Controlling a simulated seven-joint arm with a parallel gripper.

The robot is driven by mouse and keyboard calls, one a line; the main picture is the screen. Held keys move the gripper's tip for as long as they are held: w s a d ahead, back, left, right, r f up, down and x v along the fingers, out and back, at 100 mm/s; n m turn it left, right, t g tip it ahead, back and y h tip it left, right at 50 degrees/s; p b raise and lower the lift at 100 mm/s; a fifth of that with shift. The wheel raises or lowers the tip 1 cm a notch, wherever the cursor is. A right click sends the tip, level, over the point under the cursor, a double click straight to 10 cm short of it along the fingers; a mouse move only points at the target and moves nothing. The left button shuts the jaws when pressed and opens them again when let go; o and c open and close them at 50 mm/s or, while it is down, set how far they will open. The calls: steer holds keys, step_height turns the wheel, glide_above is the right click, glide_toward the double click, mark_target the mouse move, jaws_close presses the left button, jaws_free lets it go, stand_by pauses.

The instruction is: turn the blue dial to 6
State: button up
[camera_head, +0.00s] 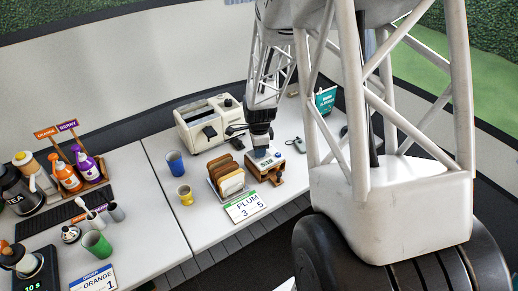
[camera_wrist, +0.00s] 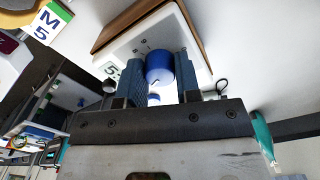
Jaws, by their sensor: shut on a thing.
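The blue dial (camera_wrist: 160,67) is on the face of a white device (camera_wrist: 196,44) with a wooden body. Small marks show on the face, too small to read. A small display (camera_wrist: 113,71) beside the dial is partly hidden by a finger; a 5 shows on it. My gripper (camera_wrist: 159,72) is shut on the dial, one dark ribbed finger on each side. In the head view my gripper (camera_head: 261,139) points down at the device (camera_head: 264,158), and the dial is hidden there.
A rack of bread slices (camera_head: 228,178) stands close left of the device. Behind are a cream toaster (camera_head: 208,120) and a blue cup (camera_head: 175,163). A PLUM 3 5 card (camera_head: 245,206) lies in front. A teal pouch (camera_head: 325,99) is to the right.

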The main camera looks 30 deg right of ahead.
steer(key=shift+m, duration=2.3)
steer(key=o, duration=0.9)
steer(key=shift+o, duration=0.2)
steer(key=shift+r, duration=3.9)
steer(key=shift+r, duration=0.1)
